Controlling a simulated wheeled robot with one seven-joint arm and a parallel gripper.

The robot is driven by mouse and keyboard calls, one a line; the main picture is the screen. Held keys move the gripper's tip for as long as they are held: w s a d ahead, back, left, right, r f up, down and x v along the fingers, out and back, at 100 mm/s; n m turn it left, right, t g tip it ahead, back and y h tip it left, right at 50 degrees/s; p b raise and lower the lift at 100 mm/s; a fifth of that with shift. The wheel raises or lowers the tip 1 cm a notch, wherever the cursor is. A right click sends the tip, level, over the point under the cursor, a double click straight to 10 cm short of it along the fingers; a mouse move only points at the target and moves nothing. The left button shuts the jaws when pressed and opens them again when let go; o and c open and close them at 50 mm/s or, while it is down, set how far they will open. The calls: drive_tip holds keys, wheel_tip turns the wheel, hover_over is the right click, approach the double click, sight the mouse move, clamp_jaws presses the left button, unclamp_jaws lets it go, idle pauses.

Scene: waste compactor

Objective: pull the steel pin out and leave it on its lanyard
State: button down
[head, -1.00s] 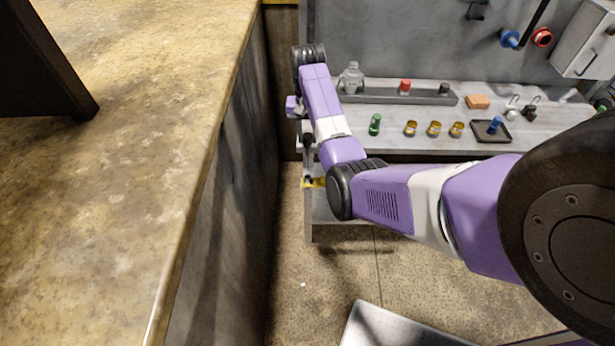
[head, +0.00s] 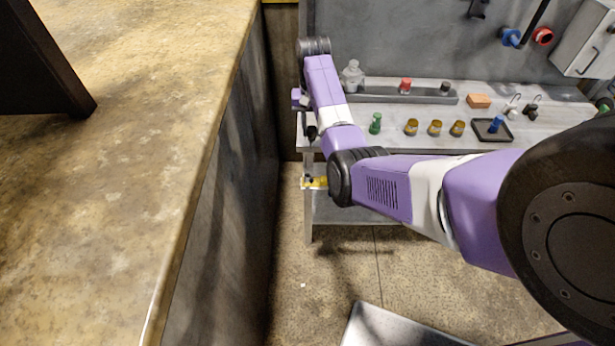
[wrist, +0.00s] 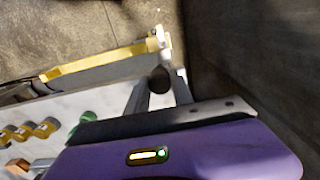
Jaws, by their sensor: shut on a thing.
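My gripper (wrist: 159,92) shows in the wrist view with its two grey fingers closed on a dark round knob (wrist: 160,79). The knob looks like the head of the steel pin; its shaft is hidden. Beyond the knob, a yellow bar (wrist: 95,65) ends at a small pale bracket (wrist: 158,40). The knob shows apart from the bracket in the picture, but I cannot tell whether the shaft is still in a hole. The yellow bar (head: 315,183) also shows in the head view, below my wrist at the bench's left end. I cannot make out the lanyard.
A grey bench (head: 390,140) holds a green bottle (head: 375,123), several amber jars (head: 435,128), an orange block (head: 478,101) and a dark tray (head: 480,136). A large stained counter (head: 110,150) stands on the left, with a dark wall face beside it. The floor between is mostly clear.

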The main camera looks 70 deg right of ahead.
drive_tip(key=s+d+b, duration=0.1)
drive_tip(key=d+b, duration=0.6)
drive_tip(key=d, duration=0.3)
drive_tip(key=shift+d, duration=0.15)
idle(1.8)
drive_tip(key=shift+f, duration=0.2)
drive_tip(key=shift+f, duration=0.25)
idle(0.3)
drive_tip(key=c, duration=1)
unclamp_jaws()
drive_tip(key=shift+c, duration=0.2)
